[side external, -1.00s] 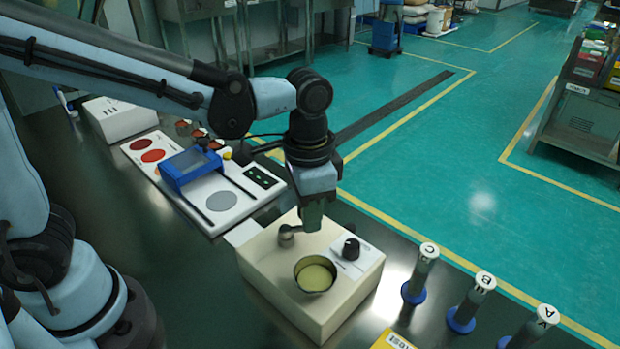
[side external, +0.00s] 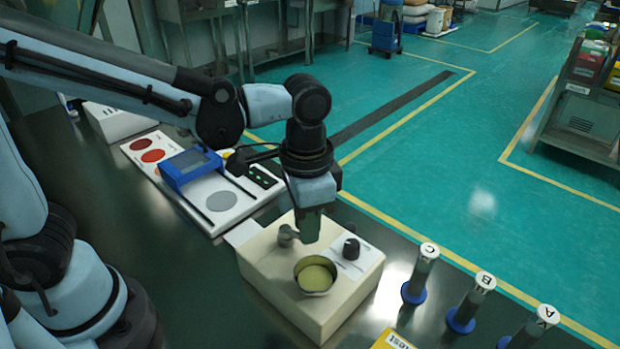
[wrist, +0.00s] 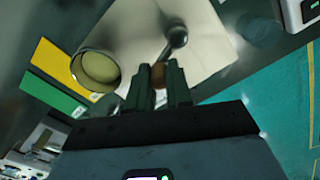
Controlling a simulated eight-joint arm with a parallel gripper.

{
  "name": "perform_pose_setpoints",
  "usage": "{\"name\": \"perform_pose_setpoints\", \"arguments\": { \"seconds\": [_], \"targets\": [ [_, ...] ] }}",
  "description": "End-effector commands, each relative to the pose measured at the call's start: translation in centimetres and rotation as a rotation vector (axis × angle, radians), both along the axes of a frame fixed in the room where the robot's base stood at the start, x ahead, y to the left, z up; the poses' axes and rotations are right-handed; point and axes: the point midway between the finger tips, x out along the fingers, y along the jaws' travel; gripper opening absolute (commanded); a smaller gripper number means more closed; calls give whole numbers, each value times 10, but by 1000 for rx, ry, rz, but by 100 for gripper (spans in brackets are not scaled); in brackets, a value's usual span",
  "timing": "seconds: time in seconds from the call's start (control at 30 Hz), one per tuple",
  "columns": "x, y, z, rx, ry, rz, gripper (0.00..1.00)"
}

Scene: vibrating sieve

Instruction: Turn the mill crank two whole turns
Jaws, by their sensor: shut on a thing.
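The mill is a cream box (side external: 268,262) on the dark table, with a round metal crank hub (side external: 287,234) on top. The hub also shows in the wrist view (wrist: 177,38), with a short arm reaching toward my fingers. My gripper (side external: 307,234) points down just right of the hub, low over the box. In the wrist view, my gripper (wrist: 160,76) is shut on the brown crank handle (wrist: 160,72) between its two fingers. The fingers hide most of the handle in the side view.
A metal bowl with yellowish contents (side external: 316,278) sits on the box, close in front of my gripper. A black knob (side external: 351,249) stands to its right. Labelled cylinders (side external: 420,274) stand further right. A white panel with a blue frame (side external: 192,167) lies behind left.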

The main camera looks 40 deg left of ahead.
Motion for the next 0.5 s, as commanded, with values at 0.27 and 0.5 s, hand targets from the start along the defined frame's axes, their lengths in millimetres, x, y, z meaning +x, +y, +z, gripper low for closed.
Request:
{"name": "perform_pose_setpoints", "arguments": {
  "seconds": [0.27, 0.5],
  "targets": [
    [-1, 0, -1, 1, 0, 0, 5],
    [-12, 0, -1, 1, 0, -1, 5]
  ]
}}
